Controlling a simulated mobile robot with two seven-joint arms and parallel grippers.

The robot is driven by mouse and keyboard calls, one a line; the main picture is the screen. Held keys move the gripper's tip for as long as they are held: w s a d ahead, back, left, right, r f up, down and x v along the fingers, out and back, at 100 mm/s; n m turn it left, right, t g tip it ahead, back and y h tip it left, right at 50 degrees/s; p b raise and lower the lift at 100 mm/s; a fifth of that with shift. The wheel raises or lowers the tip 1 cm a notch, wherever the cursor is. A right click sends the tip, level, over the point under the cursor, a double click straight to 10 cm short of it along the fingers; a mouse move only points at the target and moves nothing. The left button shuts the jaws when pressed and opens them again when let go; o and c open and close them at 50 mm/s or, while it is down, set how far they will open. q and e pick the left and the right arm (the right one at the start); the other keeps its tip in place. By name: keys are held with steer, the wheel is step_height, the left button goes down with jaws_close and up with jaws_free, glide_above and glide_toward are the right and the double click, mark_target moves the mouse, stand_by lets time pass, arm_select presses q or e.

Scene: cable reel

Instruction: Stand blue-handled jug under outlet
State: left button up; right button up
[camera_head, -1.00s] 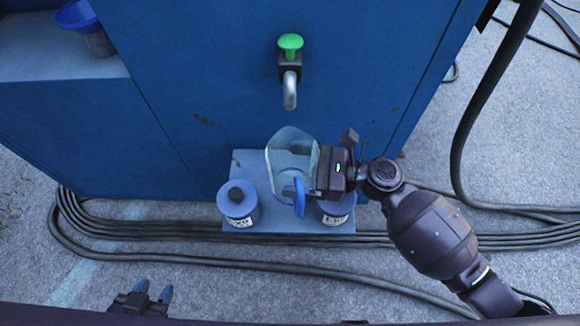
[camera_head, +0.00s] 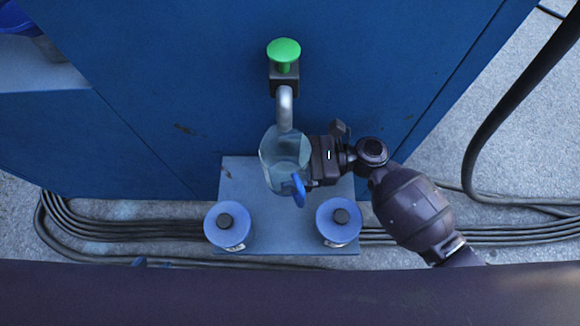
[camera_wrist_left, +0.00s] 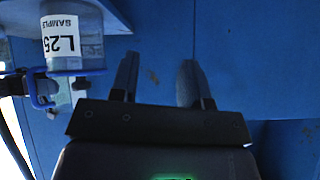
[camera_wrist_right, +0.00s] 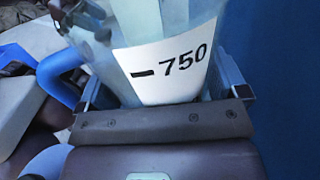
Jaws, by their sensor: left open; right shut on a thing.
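The clear blue-handled jug (camera_head: 283,165) is in my right gripper (camera_head: 326,160), held from the right side. In the head view its top is just below the curved grey outlet (camera_head: 285,108), over the blue step; I cannot tell whether its base touches the step. Its blue handle (camera_head: 299,190) faces the front. In the right wrist view the jug's white "750" label (camera_wrist_right: 170,68) lies between the jaws. My left gripper (camera_wrist_left: 158,68) is open and empty in the left wrist view; the head view shows only a tip at the lower left.
A green knob (camera_head: 284,50) tops the outlet on the blue cabinet (camera_head: 180,90). Black cables (camera_head: 120,228) run along the ground. Another blue vessel (camera_head: 15,18) shows at upper left.

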steer(key=shift+f, duration=0.75)
step_height(320, 180, down, 4)
steer(key=shift+r+b, duration=0.15)
steer(key=shift+b, duration=0.8)
steer(key=shift+r, duration=0.15)
steer(key=shift+f, duration=0.2)
steer(key=o, duration=0.9)
steer(key=shift+r, duration=0.15)
steer(key=shift+w+d, duration=0.1)
steer(key=shift+d, duration=0.15)
steer(key=d, duration=0.3)
steer(key=d+p, duration=0.1)
steer(key=d, duration=0.6)
steer(key=shift+w+d, duration=0.35)
steer(key=shift+w, duration=0.05)
arm_select(q)
steer(key=shift+w+d+r, duration=0.1)
steer(key=shift+w+d, duration=0.1)
steer(key=shift+w, duration=0.3)
arm_select(e)
steer(key=shift+d, duration=0.4)
arm_select(q)
steer(key=shift+w+r, duration=0.1)
steer(key=shift+w, duration=0.05)
